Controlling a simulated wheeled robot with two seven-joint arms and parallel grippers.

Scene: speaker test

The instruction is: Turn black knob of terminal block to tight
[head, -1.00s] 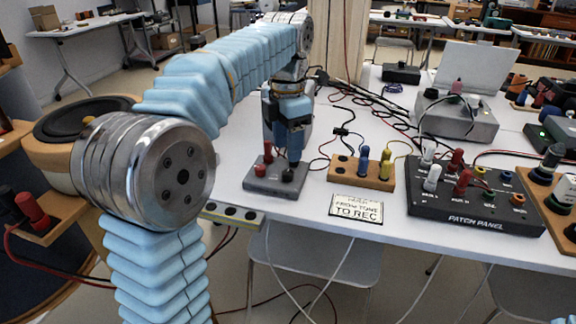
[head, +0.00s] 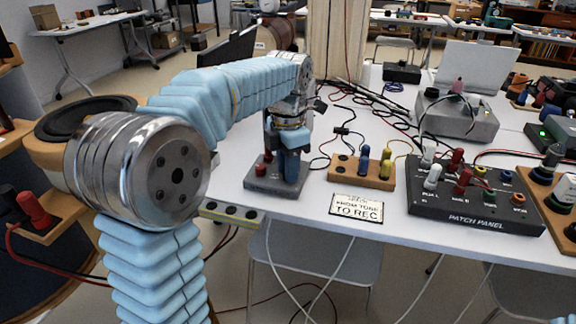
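The terminal block is a grey base (head: 262,184) near the table's front edge, with a red knob (head: 267,158) on its left part. My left gripper (head: 290,178) points down over the right part of the base. Its blue fingers reach down close to the base, where they hide the black knob. Whether the fingers are closed on the knob cannot be made out.
A wooden block with blue and yellow knobs (head: 362,168) stands right of the terminal block. A sign (head: 357,207) lies in front of it. The black patch panel (head: 475,215) is farther right. Loose cables (head: 375,118) cover the table behind.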

